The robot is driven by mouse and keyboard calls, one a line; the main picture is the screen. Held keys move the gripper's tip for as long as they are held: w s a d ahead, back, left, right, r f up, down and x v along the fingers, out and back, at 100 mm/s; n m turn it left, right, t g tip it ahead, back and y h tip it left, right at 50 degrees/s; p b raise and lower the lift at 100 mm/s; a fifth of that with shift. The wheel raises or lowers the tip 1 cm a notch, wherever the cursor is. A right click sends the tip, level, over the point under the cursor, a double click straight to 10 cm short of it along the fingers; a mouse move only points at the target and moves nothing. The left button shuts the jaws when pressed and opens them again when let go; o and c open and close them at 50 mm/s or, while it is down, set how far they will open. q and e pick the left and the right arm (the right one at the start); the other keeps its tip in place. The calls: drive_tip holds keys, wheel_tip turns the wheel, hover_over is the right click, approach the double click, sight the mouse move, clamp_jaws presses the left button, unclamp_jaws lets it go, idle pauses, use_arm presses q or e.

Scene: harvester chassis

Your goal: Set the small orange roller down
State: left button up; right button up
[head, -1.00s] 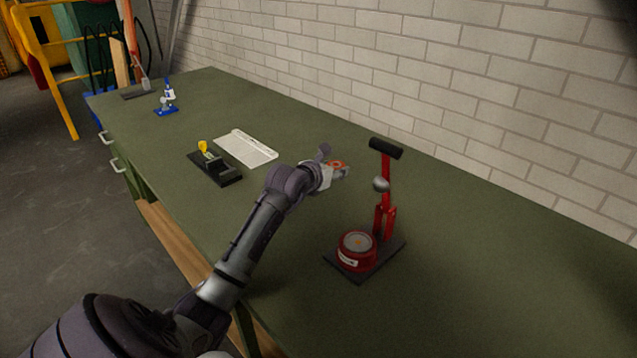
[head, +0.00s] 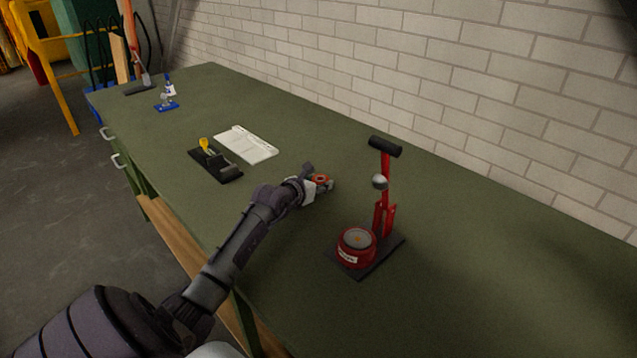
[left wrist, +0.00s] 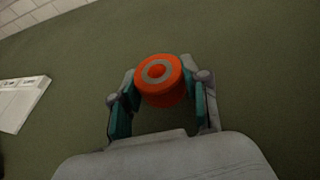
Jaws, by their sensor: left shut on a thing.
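The small orange roller (left wrist: 159,80) is between the two fingers of my left gripper (left wrist: 160,92) in the left wrist view. The fingers are shut on its sides, and its round face with a grey ring shows. In the head view the roller (head: 320,179) is at the tip of my left gripper (head: 318,185), over the green bench (head: 290,130). I cannot tell whether the roller touches the bench top. My right gripper is not in view.
A red press with a dark base (head: 378,262) stands just right of my left gripper. A blue stand (head: 167,103) is farther back. The bench behind the gripper is clear.

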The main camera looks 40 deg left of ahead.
use_arm(q)
drive_tip(key=o, duration=1.1)
drive_tip(key=shift+f, duration=0.1)
drive_tip(key=shift+o, duration=0.2)
